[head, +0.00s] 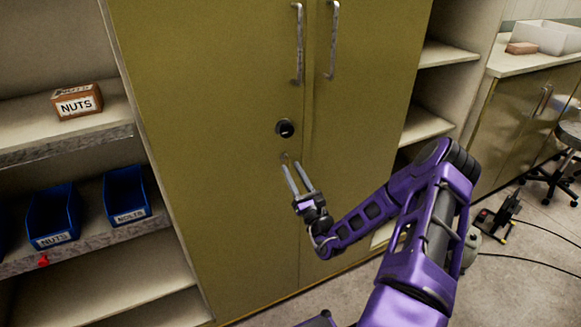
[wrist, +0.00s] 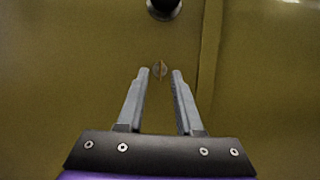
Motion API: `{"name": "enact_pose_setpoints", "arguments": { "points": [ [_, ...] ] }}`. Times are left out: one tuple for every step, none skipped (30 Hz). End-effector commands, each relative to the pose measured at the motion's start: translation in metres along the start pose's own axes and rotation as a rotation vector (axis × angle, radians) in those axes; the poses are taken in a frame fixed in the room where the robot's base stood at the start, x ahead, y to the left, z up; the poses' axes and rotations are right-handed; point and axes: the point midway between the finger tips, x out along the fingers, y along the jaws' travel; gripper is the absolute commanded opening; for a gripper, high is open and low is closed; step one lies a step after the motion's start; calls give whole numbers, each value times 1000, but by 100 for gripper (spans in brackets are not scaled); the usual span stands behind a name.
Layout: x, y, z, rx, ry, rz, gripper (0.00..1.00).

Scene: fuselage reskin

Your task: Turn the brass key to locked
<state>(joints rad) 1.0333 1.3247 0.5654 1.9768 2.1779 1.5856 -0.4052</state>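The cabinet (head: 220,90) has two doors with upright metal handles (head: 298,45). Open shelves at left hold a nuts box (head: 77,101) and blue bins (head: 52,215). A counter (head: 540,58) stands at right. The door around my gripper is clear.

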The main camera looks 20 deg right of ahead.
Motion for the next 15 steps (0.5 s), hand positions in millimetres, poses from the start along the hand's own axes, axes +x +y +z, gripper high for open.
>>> {"name": "enact_pose_setpoints", "arguments": {
  "points": [
    [-12,-1,-1,1,3,-3,35],
    [-19,-1,-1,1,4,-3,35],
    [-29,-1,-1,1,4,-3,35],
    [-36,-1,-1,2,4,-3,35],
    [-44,-1,-1,2,4,-5,35],
    [-54,-1,-2,2,4,-3,35],
    [-62,-1,-1,2,4,-4,35],
    [-69,-1,-1,2,3,-4,35],
    [-79,-1,-1,2,4,-4,35],
    [-86,-1,-1,2,3,-4,35],
    [-94,-1,-1,2,4,-4,35],
    [-103,-1,-1,2,3,-5,35],
    [-109,-1,-1,2,3,-4,35],
    [-115,0,-1,2,3,-3,35],
    [-122,0,-1,2,2,-3,35]
  ]
}}
